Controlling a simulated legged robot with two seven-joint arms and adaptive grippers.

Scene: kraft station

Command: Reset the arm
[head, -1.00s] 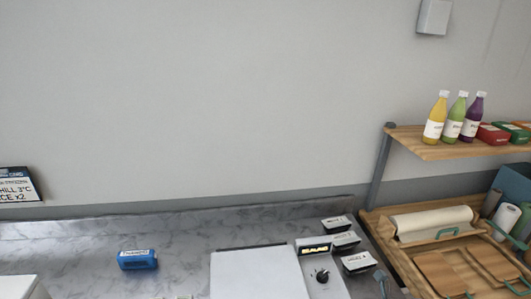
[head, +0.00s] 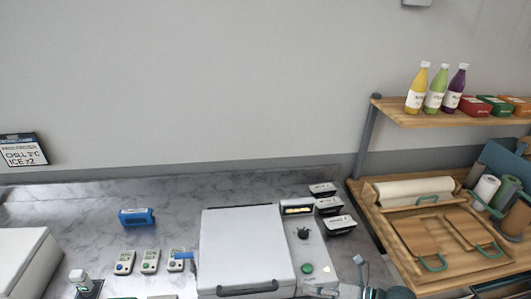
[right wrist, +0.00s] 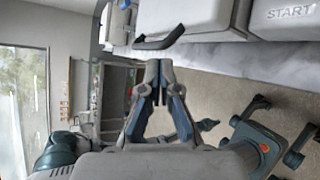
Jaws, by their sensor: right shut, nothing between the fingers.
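My right gripper (head: 320,291) shows at the bottom edge of the head view, beside the front right corner of a white lidded appliance (head: 243,250). Part of my right arm enters there from the right. In the right wrist view the gripper (right wrist: 158,68) has its blue-grey fingers together, with nothing between them. A dark handle (right wrist: 160,40) lies just beyond the fingertips in that view; I cannot tell whether they touch. My left gripper is not in view.
A marble counter (head: 80,215) carries several small timers (head: 150,261), a blue device (head: 137,217) and black containers (head: 338,225). At right stand wooden boards (head: 420,243) and a shelf (head: 395,113) with bottles. The wrist view shows open floor (right wrist: 225,90) and a teal-grey wheeled base (right wrist: 258,145).

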